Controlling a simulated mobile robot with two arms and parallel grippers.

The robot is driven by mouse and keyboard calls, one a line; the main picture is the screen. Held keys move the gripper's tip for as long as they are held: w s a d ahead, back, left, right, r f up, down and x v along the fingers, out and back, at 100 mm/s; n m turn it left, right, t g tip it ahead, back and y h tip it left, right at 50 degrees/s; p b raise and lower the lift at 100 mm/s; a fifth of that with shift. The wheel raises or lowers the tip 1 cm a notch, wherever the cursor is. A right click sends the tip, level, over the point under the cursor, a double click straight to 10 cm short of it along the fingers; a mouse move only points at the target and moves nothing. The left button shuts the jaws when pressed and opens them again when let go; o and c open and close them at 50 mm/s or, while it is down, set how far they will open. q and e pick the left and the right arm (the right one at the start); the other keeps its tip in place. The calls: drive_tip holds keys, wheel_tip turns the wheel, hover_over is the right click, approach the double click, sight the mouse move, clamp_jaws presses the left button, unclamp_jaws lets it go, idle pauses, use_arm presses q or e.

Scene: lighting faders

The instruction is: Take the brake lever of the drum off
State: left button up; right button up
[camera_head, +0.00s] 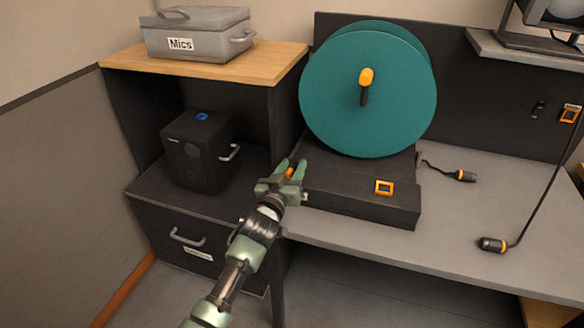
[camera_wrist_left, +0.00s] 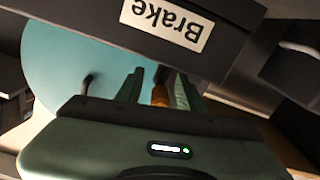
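The teal drum (camera_head: 350,95) stands upright on a black base box (camera_head: 350,190) on the desk. A crank with an orange knob (camera_head: 366,77) is on its face. An orange lever handle (camera_head: 290,172), apparently the brake lever, is at the left end of the base. My left gripper (camera_head: 291,167) is there, its green fingers on either side of the handle. In the left wrist view the handle (camera_wrist_left: 160,94) shows between the fingers (camera_wrist_left: 155,88), with a gap on the left finger's side. The lever's lower part is hidden. A "Brake" label (camera_wrist_left: 166,25) appears upside down there. My right gripper is out of view.
Cable plugs (camera_head: 494,244) lie on the grey desk (camera_head: 465,215) at the right. A wooden-topped cabinet (camera_head: 215,70) at the left holds a black case (camera_head: 198,150) and the grey Mics box (camera_head: 197,35).

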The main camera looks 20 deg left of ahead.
use_arm(q)
clamp_jaws()
idle(1.3)
